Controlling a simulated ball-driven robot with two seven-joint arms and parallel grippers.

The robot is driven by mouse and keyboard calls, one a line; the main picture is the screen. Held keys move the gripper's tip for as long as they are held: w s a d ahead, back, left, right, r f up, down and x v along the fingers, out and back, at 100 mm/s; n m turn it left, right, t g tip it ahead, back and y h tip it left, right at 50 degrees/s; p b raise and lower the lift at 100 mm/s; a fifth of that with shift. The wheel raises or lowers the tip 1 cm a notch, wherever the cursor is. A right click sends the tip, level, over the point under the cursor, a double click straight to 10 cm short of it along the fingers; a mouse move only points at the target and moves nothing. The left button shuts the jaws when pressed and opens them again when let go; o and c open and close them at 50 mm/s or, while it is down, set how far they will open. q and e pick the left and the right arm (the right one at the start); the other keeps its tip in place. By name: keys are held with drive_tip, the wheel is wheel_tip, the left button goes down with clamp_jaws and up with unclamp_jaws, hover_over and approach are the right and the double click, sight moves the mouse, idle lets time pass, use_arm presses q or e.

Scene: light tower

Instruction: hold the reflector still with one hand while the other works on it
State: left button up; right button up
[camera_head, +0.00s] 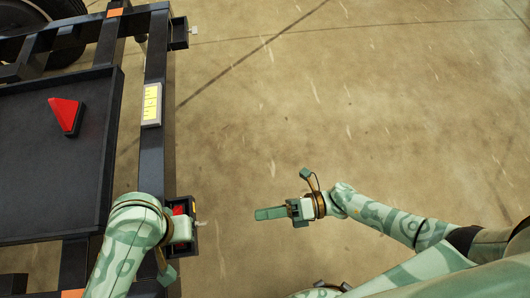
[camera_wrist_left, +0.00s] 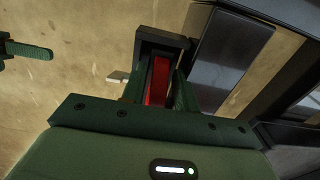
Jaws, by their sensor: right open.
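A red reflector (camera_wrist_left: 158,80) sits in a black bracket (camera_head: 190,244) on the outer side of the dark frame. It shows as a small red patch in the head view (camera_head: 179,210). My left gripper (camera_wrist_left: 160,88) is over the bracket, its two green fingers close on either side of the reflector; their tips are partly hidden in the bracket. My left wrist covers much of this spot in the head view. My right gripper (camera_head: 270,213) is open and empty, to the right of the bracket, over bare floor. One of its fingers shows in the left wrist view (camera_wrist_left: 28,50).
A red triangular piece (camera_head: 66,115) lies in the dark tray (camera_head: 30,165) at left. A yellow-marked pale block (camera_head: 151,104) is on the frame rail (camera_head: 154,160). Another black bracket (camera_head: 180,33) is at the rail's far end. The floor (camera_head: 350,90) at right is clear.

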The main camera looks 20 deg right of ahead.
use_arm(q)
drive_tip(key=r, duration=1.1)
drive_tip(key=shift+w, duration=0.2)
drive_tip(key=shift+s+r, duration=0.2)
drive_tip(key=shift+r, duration=0.3)
drive_tip(key=shift+d, duration=0.1)
